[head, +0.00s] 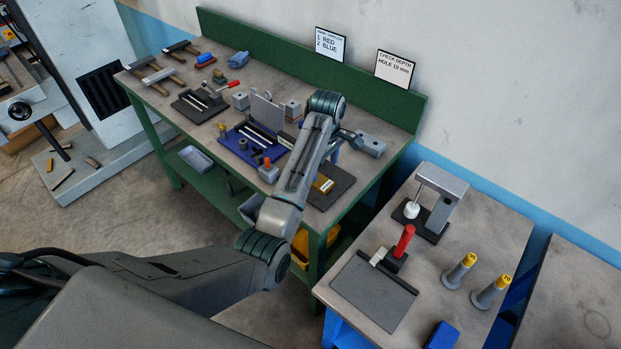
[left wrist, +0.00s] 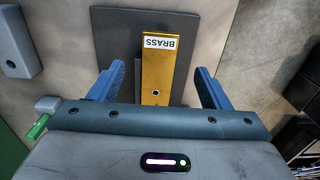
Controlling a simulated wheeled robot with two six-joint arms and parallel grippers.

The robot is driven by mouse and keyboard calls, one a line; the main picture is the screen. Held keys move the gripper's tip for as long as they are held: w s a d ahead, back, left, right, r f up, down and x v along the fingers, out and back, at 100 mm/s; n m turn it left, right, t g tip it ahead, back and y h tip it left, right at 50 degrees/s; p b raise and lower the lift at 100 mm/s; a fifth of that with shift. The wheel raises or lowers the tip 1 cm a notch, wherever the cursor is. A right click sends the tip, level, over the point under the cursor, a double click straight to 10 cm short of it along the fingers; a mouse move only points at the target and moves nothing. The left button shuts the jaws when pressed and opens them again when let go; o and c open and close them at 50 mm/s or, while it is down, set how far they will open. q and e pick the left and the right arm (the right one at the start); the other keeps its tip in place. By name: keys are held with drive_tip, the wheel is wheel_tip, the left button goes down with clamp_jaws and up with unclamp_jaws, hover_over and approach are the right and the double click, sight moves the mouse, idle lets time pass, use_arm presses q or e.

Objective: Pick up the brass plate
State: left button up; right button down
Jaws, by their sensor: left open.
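The brass plate (left wrist: 159,78) is a gold-coloured block with a white BRASS label and a small hole. It lies on a dark grey mat (left wrist: 112,30) in the left wrist view. In the head view the plate (head: 322,184) shows partly behind my left arm, near the right end of the green bench. My left gripper (left wrist: 159,69) is open, with one blue finger on each side of the plate and a gap to both. The plate's near end is hidden by the gripper body. My right gripper is in neither view.
The green bench (head: 405,107) also holds a blue tray (head: 235,145), hammers and a grey block (head: 370,145) beside the gripper. A second table (head: 487,211) at right carries a red-handled tool (head: 404,242), a press-like stand (head: 440,190) and yellow-topped pins.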

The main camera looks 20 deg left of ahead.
sight(325, 184)
use_arm(q)
drive_tip(key=shift+w+f, duration=0.1)
drive_tip(key=shift+f, duration=0.5)
drive_tip(key=shift+f+p, duration=0.25)
drive_tip(key=shift+p, duration=0.25)
drive_tip(key=f+p, duration=0.2)
drive_tip(key=f, duration=0.2)
drive_tip(key=shift+d, duration=0.2)
drive_tip(key=shift+f, duration=0.4)
clamp_jaws()
drive_tip(key=shift+r, duration=0.15)
